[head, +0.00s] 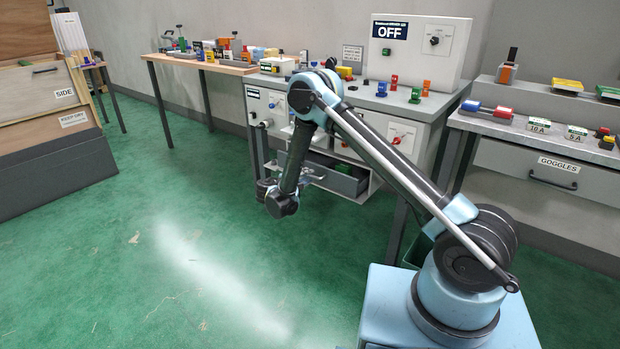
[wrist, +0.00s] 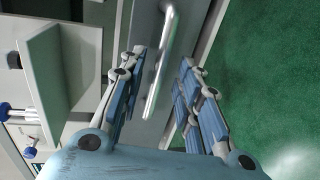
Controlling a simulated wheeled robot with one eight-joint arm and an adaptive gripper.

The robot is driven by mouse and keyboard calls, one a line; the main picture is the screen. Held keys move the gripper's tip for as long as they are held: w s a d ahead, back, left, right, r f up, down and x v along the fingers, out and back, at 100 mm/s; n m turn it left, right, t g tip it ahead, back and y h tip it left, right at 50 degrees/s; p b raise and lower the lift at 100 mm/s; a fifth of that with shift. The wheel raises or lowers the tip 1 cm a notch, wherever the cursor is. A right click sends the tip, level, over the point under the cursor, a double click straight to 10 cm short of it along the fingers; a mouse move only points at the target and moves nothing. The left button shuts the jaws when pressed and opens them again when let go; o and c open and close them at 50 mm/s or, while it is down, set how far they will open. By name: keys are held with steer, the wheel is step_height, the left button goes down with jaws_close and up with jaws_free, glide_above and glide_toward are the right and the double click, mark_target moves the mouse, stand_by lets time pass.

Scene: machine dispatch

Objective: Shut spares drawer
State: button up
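The spares drawer (head: 346,184) is a dark grey drawer low in the grey machine bench, and it stands pulled out in the head view. Its label cannot be read. In the wrist view its grey front (wrist: 146,28) carries a long metal handle (wrist: 164,62). My gripper (wrist: 163,68) is open, with one finger on each side of the handle. The fingers look apart from the handle, though depth is hard to judge.
The machine bench (head: 430,112) bears coloured knobs and a box with an OFF sign (head: 390,30). A closed goggles drawer (head: 555,168) is at right. The green floor (head: 150,250) in front is clear.

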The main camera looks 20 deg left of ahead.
steer(key=shift+x, duration=1.4)
jaws_close()
steer(key=shift+a, duration=0.1)
